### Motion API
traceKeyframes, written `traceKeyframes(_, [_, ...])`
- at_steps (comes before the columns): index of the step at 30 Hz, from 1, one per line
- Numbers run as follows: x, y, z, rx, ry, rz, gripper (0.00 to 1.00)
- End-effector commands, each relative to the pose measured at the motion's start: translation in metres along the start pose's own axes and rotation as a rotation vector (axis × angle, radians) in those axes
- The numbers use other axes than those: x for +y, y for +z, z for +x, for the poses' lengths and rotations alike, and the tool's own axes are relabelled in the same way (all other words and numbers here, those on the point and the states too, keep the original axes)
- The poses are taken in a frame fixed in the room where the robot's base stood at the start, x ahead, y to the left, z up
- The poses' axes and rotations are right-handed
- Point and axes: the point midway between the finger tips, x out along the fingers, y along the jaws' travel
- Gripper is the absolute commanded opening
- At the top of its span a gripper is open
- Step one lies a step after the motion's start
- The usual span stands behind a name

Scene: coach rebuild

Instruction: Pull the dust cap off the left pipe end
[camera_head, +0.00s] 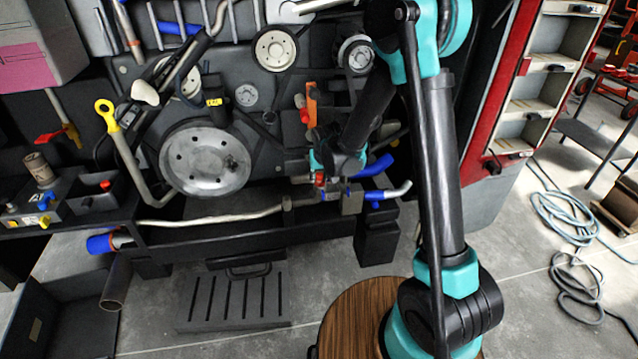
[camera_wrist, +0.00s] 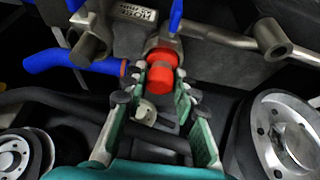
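A red dust cap (camera_wrist: 161,66) sits on the end of a grey metal pipe fitting (camera_wrist: 162,43) in the wrist view. It also shows small in the head view (camera_head: 320,179), partly hidden by my arm. My gripper (camera_wrist: 162,88) is open, its two green-lined fingers pointing at the cap. The fingertips lie on either side of the cap's near part; whether they touch it I cannot tell. In the head view my gripper (camera_head: 330,167) is at the machine's lower middle, its fingers hard to make out.
A blue hose (camera_wrist: 70,60) runs close left of the cap in the wrist view, and a bent metal pipe (camera_wrist: 235,38) runs to its right. A pulley (camera_wrist: 283,135) lies at lower right. In the head view a large flywheel (camera_head: 205,160) stands left of my gripper.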

Motion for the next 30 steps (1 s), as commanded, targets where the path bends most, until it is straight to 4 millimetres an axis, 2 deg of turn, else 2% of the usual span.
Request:
traceKeyframes(1, [0.0,0.0,0.0,-0.001,0.0,0.0,0.12])
traceKeyframes(4, [0.0,0.0,0.0,-0.001,0.0,0.0,0.0])
traceKeyframes(13, [0.0,-0.001,-0.003,-0.002,0.0,0.0,0.0])
traceKeyframes(30, [0.0,-0.016,-0.034,-0.001,0.0,0.0,0.0])
